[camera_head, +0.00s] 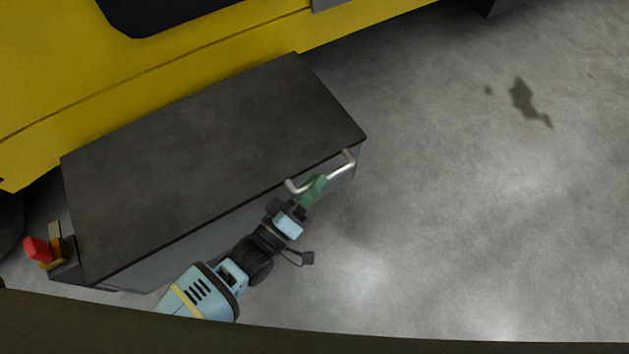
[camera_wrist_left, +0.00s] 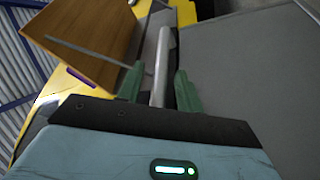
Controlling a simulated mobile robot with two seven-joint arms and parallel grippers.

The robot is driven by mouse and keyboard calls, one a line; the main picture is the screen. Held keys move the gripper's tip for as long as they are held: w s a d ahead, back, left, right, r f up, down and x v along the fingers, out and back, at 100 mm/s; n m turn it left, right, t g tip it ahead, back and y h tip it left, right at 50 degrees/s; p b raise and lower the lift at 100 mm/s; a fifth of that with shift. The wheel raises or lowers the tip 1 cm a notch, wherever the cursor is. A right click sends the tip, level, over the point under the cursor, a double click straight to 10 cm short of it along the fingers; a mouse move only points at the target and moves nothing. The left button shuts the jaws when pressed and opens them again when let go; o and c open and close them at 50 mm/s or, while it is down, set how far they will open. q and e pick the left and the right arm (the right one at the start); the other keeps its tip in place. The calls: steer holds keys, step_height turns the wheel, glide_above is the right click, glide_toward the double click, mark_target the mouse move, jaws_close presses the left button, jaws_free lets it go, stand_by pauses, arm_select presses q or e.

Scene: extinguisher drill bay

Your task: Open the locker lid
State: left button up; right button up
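The locker is a long dark grey box beside a yellow vehicle; its lid (camera_head: 210,150) lies flat and looks closed. A pale metal bar handle (camera_head: 342,170) sticks out at the right end of the lid's front edge. My left gripper (camera_head: 315,188), with green fingers, is at the handle. In the left wrist view the handle bar (camera_wrist_left: 160,62) runs between the two fingers (camera_wrist_left: 160,88), with a small gap seen on each side, so the gripper looks open around it. My right gripper is not in view.
The yellow vehicle body (camera_head: 200,50) stands along the locker's back side. A red object on a small bracket (camera_head: 38,250) is at the locker's left end. The grey concrete floor (camera_head: 450,220) to the right is clear, with a dark stain.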

arm_select(q)
steer(key=shift+w+d+r, duration=0.1)
steer(key=shift+w+d, duration=0.15)
steer(key=shift+w, duration=0.05)
steer(key=shift+c, duration=0.5)
jaws_close()
